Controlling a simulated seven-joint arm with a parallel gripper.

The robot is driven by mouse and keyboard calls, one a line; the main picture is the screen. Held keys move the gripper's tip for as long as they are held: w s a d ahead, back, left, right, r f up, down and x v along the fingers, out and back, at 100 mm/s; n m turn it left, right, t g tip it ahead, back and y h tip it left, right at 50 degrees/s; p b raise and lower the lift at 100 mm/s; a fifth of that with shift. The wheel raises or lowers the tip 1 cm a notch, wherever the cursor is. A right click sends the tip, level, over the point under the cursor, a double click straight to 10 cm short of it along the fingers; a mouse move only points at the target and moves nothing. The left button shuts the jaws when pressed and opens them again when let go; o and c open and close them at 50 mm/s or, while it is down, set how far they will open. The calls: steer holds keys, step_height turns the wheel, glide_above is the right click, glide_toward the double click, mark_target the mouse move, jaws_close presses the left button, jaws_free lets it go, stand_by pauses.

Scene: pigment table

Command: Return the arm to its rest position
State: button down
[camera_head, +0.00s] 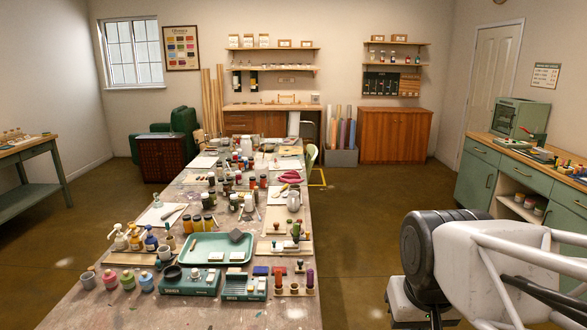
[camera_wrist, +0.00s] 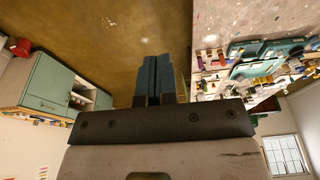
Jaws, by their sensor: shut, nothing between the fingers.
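My gripper (camera_wrist: 153,80) shows in the wrist view, where its two dark blue fingers are together with nothing between them. The wrist view is turned over, with the window at lower right and the floor at the top. The fingers appear over the brown floor, apart from the table and the cabinets. In the head view my arm is at the lower right, beside the long table (camera_head: 95,308). The gripper itself cannot be made out in the head view.
The long table carries a green tray (camera_head: 196,248), several jars, bottles and stamps. Green cabinets (camera_head: 483,178) with a wooden top stand along the right wall. A wooden cabinet (camera_head: 395,135) stands at the back. Open floor (camera_head: 365,225) lies between the table and the green cabinets.

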steer(key=shift+s+f, duration=0.35)
steer(key=shift+s, duration=0.4)
steer(key=shift+s+f, duration=0.35)
steer(key=shift+s, duration=0.35)
